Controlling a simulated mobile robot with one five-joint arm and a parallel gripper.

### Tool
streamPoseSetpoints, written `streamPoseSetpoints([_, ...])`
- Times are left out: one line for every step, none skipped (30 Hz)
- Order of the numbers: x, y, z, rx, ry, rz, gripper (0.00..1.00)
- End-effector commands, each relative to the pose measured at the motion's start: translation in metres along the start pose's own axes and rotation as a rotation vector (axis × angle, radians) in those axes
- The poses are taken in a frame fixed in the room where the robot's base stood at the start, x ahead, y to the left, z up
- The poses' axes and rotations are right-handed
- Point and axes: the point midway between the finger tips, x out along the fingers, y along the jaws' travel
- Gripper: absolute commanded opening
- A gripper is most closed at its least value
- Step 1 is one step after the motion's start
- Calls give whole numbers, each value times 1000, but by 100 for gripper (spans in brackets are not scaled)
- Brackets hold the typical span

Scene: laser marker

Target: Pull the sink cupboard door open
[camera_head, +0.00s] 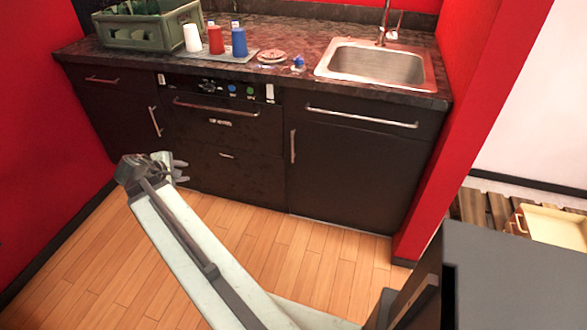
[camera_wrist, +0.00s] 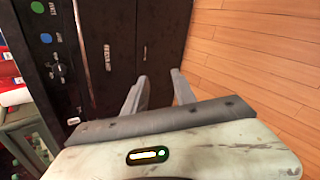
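The sink cupboard door (camera_head: 345,180) is dark and shut, below the sink at the right of the counter in the head view. Its upright metal handle (camera_head: 293,146) is near the door's upper left edge. My gripper (camera_head: 182,172) is left of this door, in front of the neighbouring dark appliance front, and apart from the handle. In the wrist view my gripper (camera_wrist: 160,76) has its two fingers spread with nothing between them. I cannot make out the sink cupboard handle in the wrist view.
A drawer handle (camera_head: 360,117) runs above the door. The appliance (camera_head: 225,140) left of it has a long bar handle (camera_head: 215,107) and knobs. Cups and a green crate (camera_head: 150,27) stand on the counter. The wooden floor (camera_head: 310,262) before the door is clear.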

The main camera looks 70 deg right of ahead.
Motion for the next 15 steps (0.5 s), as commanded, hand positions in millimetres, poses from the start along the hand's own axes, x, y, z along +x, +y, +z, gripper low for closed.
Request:
streamPoseSetpoints([58, -10, 21, -65, -58, 62, 32])
streamPoseSetpoints([79, -4, 38, -117, -96, 102, 32])
streamPoseSetpoints([105, 4, 61, -191, -151, 150, 32])
streamPoseSetpoints([123, 8, 79, -249, -194, 183, 32])
streamPoseSetpoints([141, 12, 97, -310, -239, 211, 32])
streamPoseSetpoints([163, 16, 121, -394, -303, 243, 32])
streamPoseSetpoints([179, 18, 138, -459, -350, 263, 32])
streamPoseSetpoints([193, 20, 156, -524, -399, 279, 32])
streamPoseSetpoints([210, 22, 178, -610, -462, 294, 32])
streamPoseSetpoints([222, 22, 194, -674, -507, 300, 32])
streamPoseSetpoints([232, 23, 209, -734, -551, 303, 32])
streamPoseSetpoints([243, 23, 226, -810, -603, 302, 32])
streamPoseSetpoints([250, 23, 238, -862, -638, 300, 32])
streamPoseSetpoints([256, 23, 249, -909, -670, 296, 32])
streamPoseSetpoints([262, 23, 261, -964, -706, 290, 32])
